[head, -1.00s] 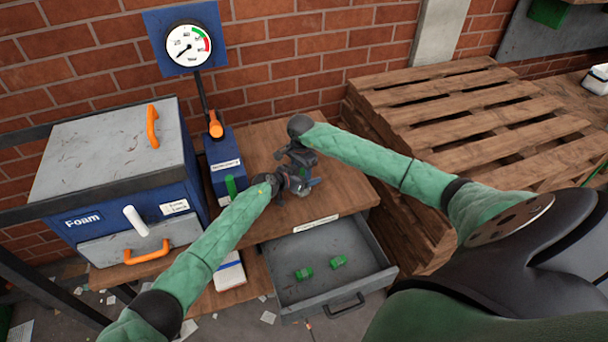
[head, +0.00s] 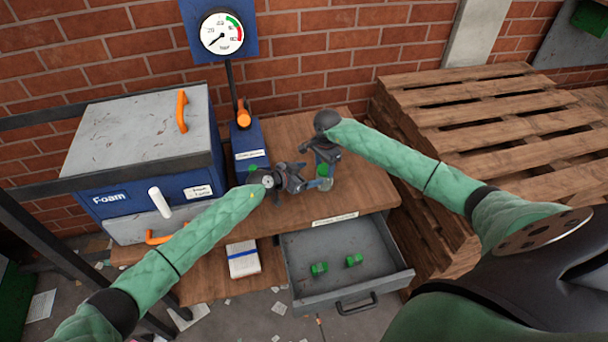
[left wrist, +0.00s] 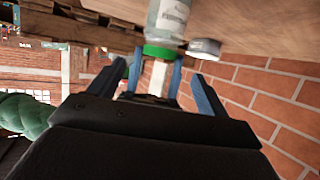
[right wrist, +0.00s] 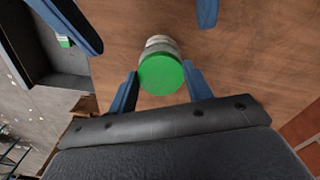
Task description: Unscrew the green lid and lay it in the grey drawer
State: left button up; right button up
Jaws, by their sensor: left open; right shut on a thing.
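A clear jar (head: 326,184) stands on the wooden bench, with the green lid (head: 322,170) at its top. The left wrist view shows the lid (left wrist: 160,51) against the jar (left wrist: 170,18); whether it is still threaded I cannot tell. My right gripper (head: 323,163) comes from above and is shut on the lid, its fingers on both sides of it (right wrist: 160,75). My left gripper (head: 305,182) is open and empty, just left of the jar, pointing at it. The grey drawer (head: 335,245) is pulled out below the bench front.
A blue labelled box (head: 246,140) with a gauge (head: 221,34) stands behind my left gripper. The Foam bin (head: 140,150) is at left and pallets (head: 470,110) at right.

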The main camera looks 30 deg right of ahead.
pick_arm(q)
jog(key=shift+v, duration=0.85)
pick_arm(e)
jog(key=o, duration=1)
pick_arm(q)
jog(key=shift+f, duration=0.1)
pick_arm(e)
jog(key=shift+r, duration=0.1)
jog(key=shift+r+b, duration=0.25)
jog(key=shift+b, duration=0.1)
pick_arm(q)
notch_tip(320, 180, down, 4)
jog(key=b, duration=0.3)
jog(key=shift+r, duration=0.25)
pick_arm(e)
notch_tip(320, 180, up, 6)
jog(key=shift+w+f, duration=0.1)
pick_arm(q)
jog(key=shift+f, duration=0.1)
pick_arm(e)
jog(key=shift+r, duration=0.6)
